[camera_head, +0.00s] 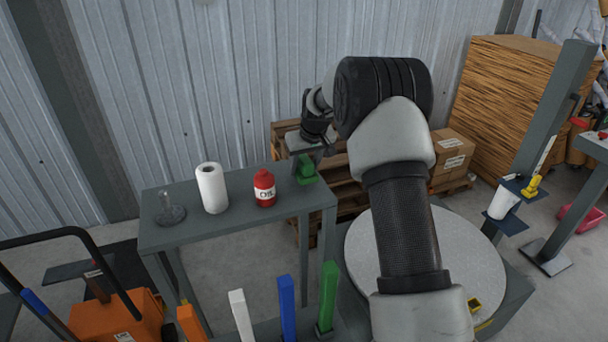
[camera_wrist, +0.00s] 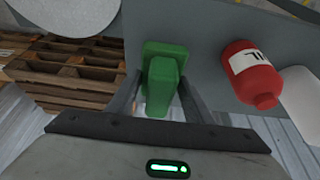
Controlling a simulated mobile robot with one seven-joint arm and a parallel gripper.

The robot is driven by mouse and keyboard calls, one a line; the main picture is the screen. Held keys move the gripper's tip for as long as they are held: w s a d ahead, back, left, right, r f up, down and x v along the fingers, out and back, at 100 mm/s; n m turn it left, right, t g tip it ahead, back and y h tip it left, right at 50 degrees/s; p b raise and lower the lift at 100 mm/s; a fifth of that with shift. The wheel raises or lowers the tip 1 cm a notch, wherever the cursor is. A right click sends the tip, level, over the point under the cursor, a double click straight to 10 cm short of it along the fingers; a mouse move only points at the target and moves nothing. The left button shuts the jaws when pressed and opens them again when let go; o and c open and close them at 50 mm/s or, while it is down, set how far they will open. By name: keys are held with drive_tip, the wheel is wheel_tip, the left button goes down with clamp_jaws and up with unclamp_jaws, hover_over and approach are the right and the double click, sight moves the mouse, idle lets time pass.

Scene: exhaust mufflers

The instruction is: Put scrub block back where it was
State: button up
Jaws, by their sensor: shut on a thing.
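The scrub block, as I take it, is the green block (camera_head: 306,170) with a wider foot at the right end of the grey table (camera_head: 240,222). It also shows in the wrist view (camera_wrist: 161,88), upper middle, between the two fingers. My gripper (camera_wrist: 160,98) is shut on its narrower upright part; in the camera_head view my gripper (camera_head: 307,155) is partly hidden by my own wrist. The foot looks to be at the tabletop, near the right edge; I cannot tell whether it bears on it.
A red bottle (camera_head: 264,188) stands left of the green block, close by. A white paper roll (camera_head: 212,188) and a grey stand (camera_head: 170,209) are farther left. Coloured posts (camera_head: 287,308) rise in front. A round table (camera_head: 468,255) is at right; pallets (camera_wrist: 60,75) lie beyond the edge.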

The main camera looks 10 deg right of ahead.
drive_tip(key=shift+f, duration=1.7)
drive_tip(key=shift+f, duration=0.2)
drive_tip(key=o, duration=0.9)
